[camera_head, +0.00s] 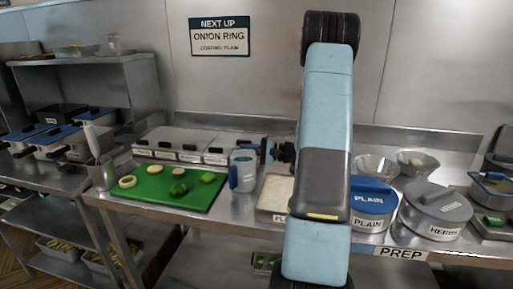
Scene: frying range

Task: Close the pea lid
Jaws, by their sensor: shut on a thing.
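A row of steel bins (182,142) with flat lids, black handles and small white labels stands at the back of the counter. The labels are too small to read, so I cannot tell which lid is the pea lid. My gripper (271,151) is at the right end of this row, behind the grey-blue jug, partly hidden by my arm. It is shut on a small dark part, which looks like a lid handle (263,148). The lid itself cannot be made out clearly there, nor how far it is open.
A grey-blue jug (243,172) stands just in front of my gripper. A green board (155,188) with onion and green pieces lies to the left. A shallow tray (273,194), a blue-lidded PLAIN tub (369,210) and a grey-lidded HERBS tub (434,213) stand to the right.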

